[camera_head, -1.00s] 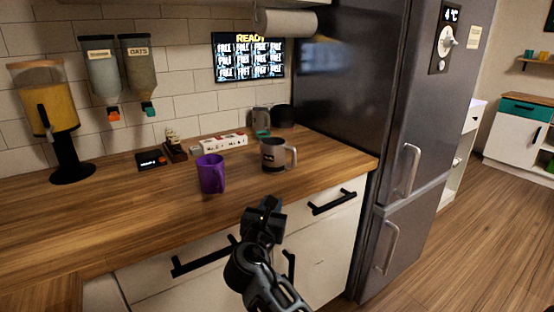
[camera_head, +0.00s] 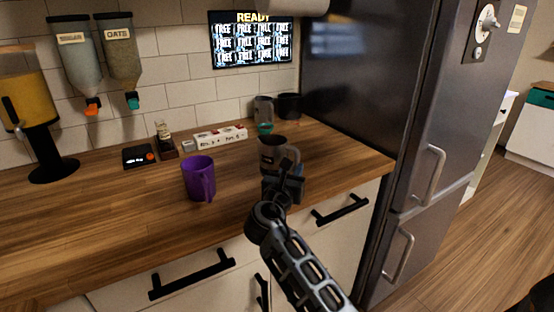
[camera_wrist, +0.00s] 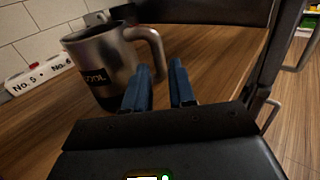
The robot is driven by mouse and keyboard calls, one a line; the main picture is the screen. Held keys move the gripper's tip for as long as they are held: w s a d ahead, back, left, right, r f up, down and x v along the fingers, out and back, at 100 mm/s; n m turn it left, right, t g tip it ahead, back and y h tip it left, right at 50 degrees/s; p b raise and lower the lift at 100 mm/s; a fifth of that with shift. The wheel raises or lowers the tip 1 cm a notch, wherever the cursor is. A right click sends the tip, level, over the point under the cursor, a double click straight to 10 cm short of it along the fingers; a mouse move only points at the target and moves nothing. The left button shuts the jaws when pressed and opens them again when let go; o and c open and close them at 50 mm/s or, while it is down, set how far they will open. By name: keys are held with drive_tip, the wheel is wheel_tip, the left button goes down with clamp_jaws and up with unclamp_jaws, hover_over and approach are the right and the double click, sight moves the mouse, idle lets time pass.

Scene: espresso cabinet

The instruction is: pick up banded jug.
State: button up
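The banded jug (camera_head: 271,143) is a grey metal jug standing upright on the wooden counter. In the wrist view the jug (camera_wrist: 113,58) has a dark band with lettering ending in "OOL" and a handle on its right. The left finger overlaps the jug's lower right side; the handle is just beyond the fingertips. I cannot tell whether they touch.
A purple mug (camera_head: 198,179) stands left of the jug. The fridge (camera_head: 365,95) bounds the right side. Bare counter (camera_head: 110,235) lies at the front left.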

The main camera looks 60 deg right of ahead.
sight(297, 161)
drive_tip(key=d, duration=0.3)
drive_tip(key=shift+w+d+r+p, duration=0.25)
drive_tip(key=shift+d+r+p, duration=0.05)
drive_tip(key=shift+d, duration=0.05)
drive_tip(key=shift+w+d+f, duration=0.1)
drive_tip(key=shift+w+d, duration=0.1)
drive_tip(key=shift+d, duration=0.35)
drive_tip(key=shift+c, duration=0.2)
clamp_jaws()
